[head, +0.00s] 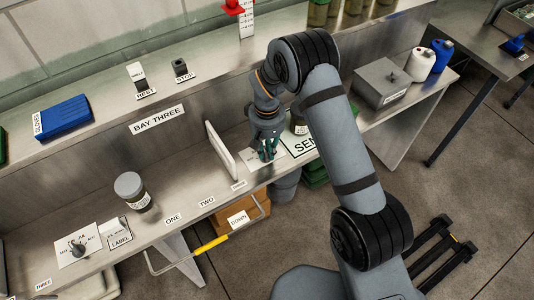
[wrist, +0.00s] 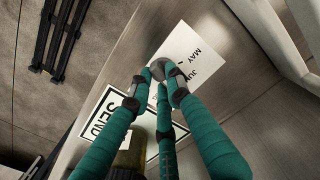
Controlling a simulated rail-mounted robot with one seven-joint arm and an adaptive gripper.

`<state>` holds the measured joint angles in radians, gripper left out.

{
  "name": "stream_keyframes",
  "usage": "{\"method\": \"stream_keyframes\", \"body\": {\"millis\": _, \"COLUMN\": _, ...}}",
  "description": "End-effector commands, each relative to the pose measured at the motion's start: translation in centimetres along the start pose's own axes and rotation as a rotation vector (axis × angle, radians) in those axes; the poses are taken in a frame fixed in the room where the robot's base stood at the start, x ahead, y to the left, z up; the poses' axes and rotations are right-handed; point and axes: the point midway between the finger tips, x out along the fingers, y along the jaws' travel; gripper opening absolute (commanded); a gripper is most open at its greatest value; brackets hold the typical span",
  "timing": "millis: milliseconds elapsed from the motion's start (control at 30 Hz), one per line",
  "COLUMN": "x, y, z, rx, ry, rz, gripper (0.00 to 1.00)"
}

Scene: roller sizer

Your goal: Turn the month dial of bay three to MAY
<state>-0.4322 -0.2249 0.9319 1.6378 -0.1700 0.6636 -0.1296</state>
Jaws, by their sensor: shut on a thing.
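The month dial of bay three (wrist: 158,70) is a small grey knob on a white card (wrist: 190,48). The card shows MAY and another month beginning JU; other lettering is hidden or too small. My gripper (wrist: 157,84) has teal fingers closed around the knob from above. In the head view my gripper (head: 266,153) reaches down to the card (head: 248,156) on the bench, and the knob is hidden there by the fingers. I cannot tell which month the knob points to. The BAY THREE sign (head: 157,120) is on the raised ledge behind.
A white upright panel (head: 220,150) stands just left of my gripper. A SEND plate (head: 303,146) and a jar (head: 298,124) lie close on its right. Another dial card (head: 77,246) and a grey-lidded jar (head: 131,188) are at the left.

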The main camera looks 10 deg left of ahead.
Motion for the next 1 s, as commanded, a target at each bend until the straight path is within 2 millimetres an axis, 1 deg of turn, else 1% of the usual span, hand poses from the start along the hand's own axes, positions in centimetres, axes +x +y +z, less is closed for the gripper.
{"method": "stream_keyframes", "body": {"millis": 33, "x": 0.21, "y": 0.02, "z": -0.12, "rx": -0.045, "ry": 0.003, "rz": 0.0, "gripper": 0.0}}
{"method": "stream_keyframes", "body": {"millis": 1000, "x": -0.05, "y": -0.12, "z": -0.55, "rx": -0.95, "ry": 0.002, "rz": 0.001, "gripper": 0.0}}
